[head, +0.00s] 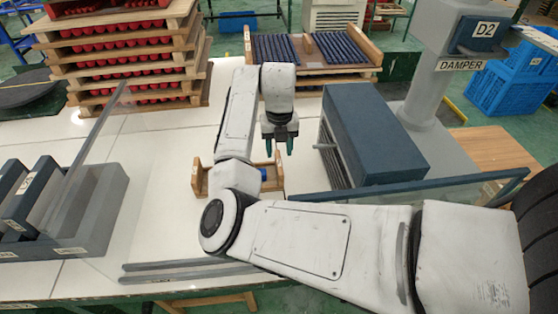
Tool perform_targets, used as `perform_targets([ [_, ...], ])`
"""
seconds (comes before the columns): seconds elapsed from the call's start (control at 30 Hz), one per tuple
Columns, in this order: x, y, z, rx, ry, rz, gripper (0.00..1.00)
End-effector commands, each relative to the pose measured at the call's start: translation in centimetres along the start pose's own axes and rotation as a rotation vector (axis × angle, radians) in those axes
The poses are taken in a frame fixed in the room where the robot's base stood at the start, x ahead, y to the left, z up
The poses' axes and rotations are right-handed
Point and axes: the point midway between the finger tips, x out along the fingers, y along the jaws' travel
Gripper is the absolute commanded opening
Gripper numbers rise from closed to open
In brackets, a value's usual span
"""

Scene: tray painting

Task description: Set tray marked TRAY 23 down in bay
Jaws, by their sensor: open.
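A small wooden tray (197,180) lies on the white table in the middle, with a blue item in it. My arm crosses in front and hides much of it. A label on its left end is too small to read, so I cannot tell whether it is TRAY 23. My gripper (279,149) points down with its teal-tipped fingers apart and nothing visible between them. It appears just above and behind the tray's right end; contact cannot be told. A wooden tray with dark blue rods (312,48) stands at the back. No bay is clearly marked.
Stacked wooden trays of red parts (120,55) stand at back left. A grey rack with dark blocks (95,210) and a clear panel (85,150) are at left. A dark blue louvred box (375,130) and the grey DAMPER post (430,75) are at right. Table behind the small tray is clear.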

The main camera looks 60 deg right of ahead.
Motion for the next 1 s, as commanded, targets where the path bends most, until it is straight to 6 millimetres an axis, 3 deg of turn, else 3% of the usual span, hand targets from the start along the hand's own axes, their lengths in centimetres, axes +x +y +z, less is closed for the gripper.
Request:
perform_targets([
  [0.1,-2.0,0.0,0.1,0.002,-0.002,0.002,0.47],
  [0.3,-3.8,0.0,0.0,0.001,0.0,0.002,0.47],
  [1.0,-4.0,0.0,0.0,0.0,0.001,0.0,0.47],
])
